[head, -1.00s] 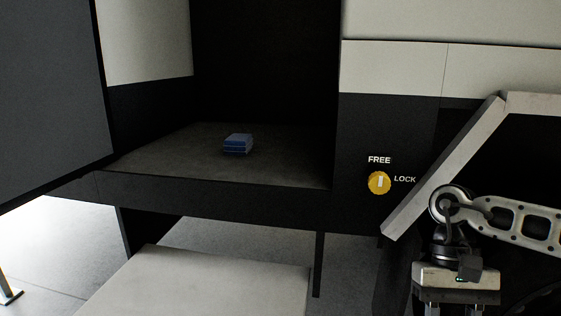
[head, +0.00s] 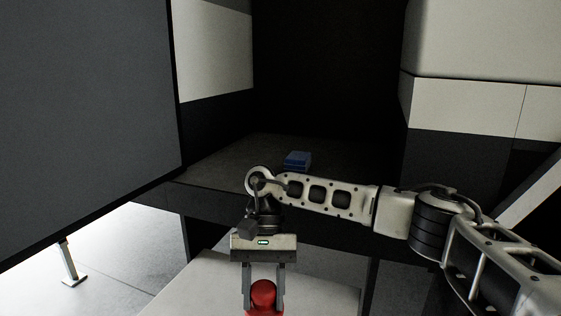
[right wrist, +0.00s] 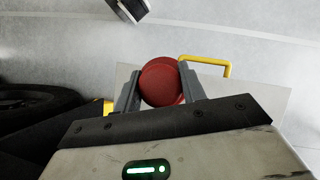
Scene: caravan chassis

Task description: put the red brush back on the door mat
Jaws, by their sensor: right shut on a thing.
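The red brush (head: 263,293) is between the fingers of my right gripper (head: 263,301), at the bottom of the head view. Only its rounded red part shows. In the right wrist view the red brush (right wrist: 161,82) is pinched between both fingers, held above a pale step. A dark grey surface (head: 235,153) lies inside the open doorway, beyond my right gripper; I cannot tell whether it is the door mat or the bare floor. My right forearm crosses in front of part of it. My left gripper is not in view.
A blue block-like thing (head: 298,160) lies on the dark surface in the doorway. The pale step (head: 190,285) is below the doorway. A large dark door panel (head: 80,110) stands at left. A yellow handle (right wrist: 229,66) shows beside the step in the right wrist view.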

